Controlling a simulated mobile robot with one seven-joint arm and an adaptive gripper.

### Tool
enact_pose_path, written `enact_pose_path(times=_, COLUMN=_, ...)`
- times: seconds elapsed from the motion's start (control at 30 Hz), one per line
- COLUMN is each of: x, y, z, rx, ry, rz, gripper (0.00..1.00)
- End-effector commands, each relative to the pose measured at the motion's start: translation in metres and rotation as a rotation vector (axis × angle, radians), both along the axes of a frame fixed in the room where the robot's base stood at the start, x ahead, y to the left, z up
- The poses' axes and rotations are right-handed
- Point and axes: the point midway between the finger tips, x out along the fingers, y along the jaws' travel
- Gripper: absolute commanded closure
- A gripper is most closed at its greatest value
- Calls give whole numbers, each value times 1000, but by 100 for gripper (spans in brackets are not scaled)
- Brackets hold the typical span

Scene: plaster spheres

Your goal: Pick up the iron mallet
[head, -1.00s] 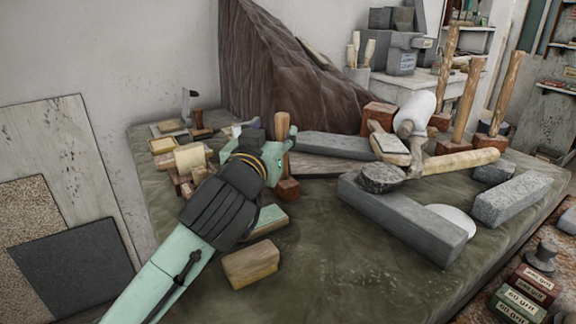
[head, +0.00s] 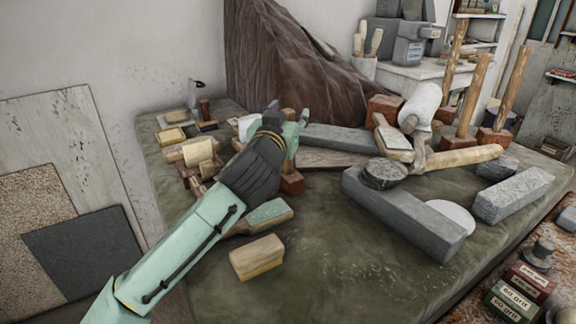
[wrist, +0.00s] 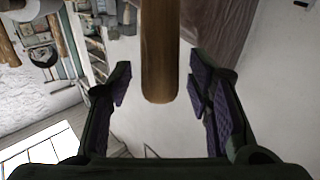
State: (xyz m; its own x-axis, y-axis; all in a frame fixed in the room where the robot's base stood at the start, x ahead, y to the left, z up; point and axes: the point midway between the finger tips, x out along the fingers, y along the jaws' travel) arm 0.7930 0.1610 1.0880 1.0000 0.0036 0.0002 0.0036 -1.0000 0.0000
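A mallet with a rust-brown block head (head: 292,184) stands on the bench with its wooden handle upright, mostly hidden behind my gripper (head: 290,125) in the head view. I take it for the iron mallet. In the wrist view its rounded wooden handle (wrist: 159,60) comes down from the top edge between the fingers of my gripper (wrist: 160,88). The fingers are open, one on each side, with a visible gap to the handle on both sides. The head of the mallet is out of the wrist view.
A long grey stone block (head: 405,215) and a dark round-headed tool (head: 383,173) lie to the right. Wooden blocks (head: 198,150) crowd the left; a tan block (head: 257,257) lies in front. More rust-brown mallets (head: 495,137) stand at the back right. The bench front (head: 340,265) is clear.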

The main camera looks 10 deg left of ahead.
Motion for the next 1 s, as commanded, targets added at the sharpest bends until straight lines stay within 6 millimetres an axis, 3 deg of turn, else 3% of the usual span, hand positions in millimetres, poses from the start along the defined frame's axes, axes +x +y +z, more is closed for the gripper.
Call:
enact_pose_path(times=0.63, x=0, y=0, z=0, rx=0, ry=0, rz=0, gripper=99)
enact_pose_path(times=1.0, x=-1, y=0, z=5, rx=2, ry=-7, rz=0, gripper=100)
